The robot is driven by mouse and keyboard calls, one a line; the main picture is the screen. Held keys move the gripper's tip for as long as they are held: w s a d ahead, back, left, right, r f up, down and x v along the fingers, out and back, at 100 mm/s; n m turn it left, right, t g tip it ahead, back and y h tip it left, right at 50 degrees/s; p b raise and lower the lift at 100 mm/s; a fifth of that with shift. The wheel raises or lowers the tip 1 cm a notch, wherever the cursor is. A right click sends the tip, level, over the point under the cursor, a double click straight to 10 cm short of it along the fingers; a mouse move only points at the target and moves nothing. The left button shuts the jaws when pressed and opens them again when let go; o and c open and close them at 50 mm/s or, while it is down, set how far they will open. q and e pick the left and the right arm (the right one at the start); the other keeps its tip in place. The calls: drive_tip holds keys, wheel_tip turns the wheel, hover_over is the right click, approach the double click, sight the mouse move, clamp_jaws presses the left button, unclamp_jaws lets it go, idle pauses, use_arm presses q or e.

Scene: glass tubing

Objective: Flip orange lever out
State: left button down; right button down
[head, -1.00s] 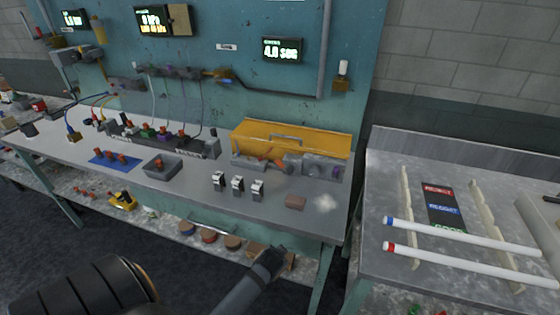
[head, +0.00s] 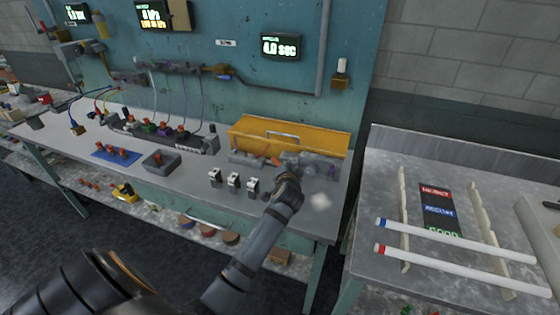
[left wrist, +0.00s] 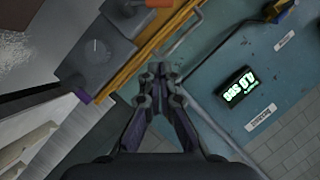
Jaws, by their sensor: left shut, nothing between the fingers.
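The orange lever (head: 275,161) sits on a grey fixture (head: 243,158) in front of the yellow cover on the workbench. In the left wrist view, an orange piece (left wrist: 159,3), which looks like the lever, is cut off by the top edge. My left gripper (head: 289,172) is at the front of the fixture, just right of and nearer than the lever. Its fingers (left wrist: 158,70) are shut and empty. It hides the middle of the fixture, and I cannot tell whether it touches it. My right gripper is not in view.
The yellow cover (head: 290,135) with a handle stands behind the fixture. Three small switches (head: 233,182) stand to its left, beside a grey tray (head: 160,164). A side table (head: 385,180) at right carries two white rods (head: 450,238).

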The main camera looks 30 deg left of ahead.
use_arm(q)
drive_tip(key=w+a+f+p, duration=0.2)
drive_tip(key=w+a+f, duration=0.3)
drive_tip(key=a, duration=0.2)
drive_tip(key=shift+w+f, duration=0.3)
drive_tip(key=shift+f, duration=0.05)
